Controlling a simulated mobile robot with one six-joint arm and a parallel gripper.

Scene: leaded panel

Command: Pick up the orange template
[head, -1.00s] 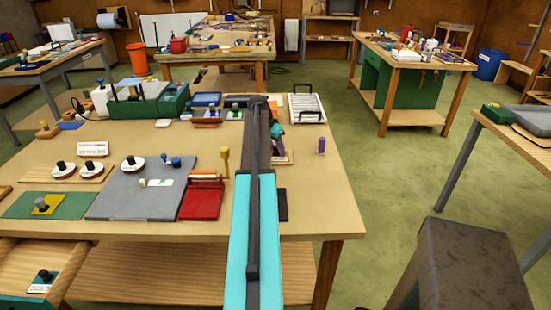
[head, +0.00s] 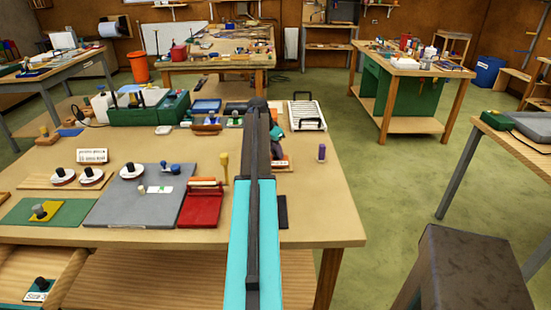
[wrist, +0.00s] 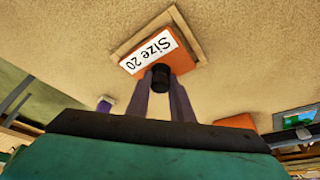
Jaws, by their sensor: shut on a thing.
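The orange template (wrist: 158,57) is a small orange plate with a white label reading "Size 20" and a black knob. In the wrist view it shows over a slightly larger tan wooden piece; I cannot tell whether the two touch. My gripper (wrist: 161,80) is shut on the black knob, one finger on each side. In the head view the orange template (head: 281,164) is partly hidden behind my arm, and the fingertips are hard to make out.
A purple peg (head: 321,152) stands just right on the table. A white rack (head: 307,115) lies behind. Left of my arm are a red block (head: 200,208), a grey board (head: 125,205) and a green mat (head: 72,213) with a yellow template. Another orange surface (wrist: 235,121) shows in the wrist view.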

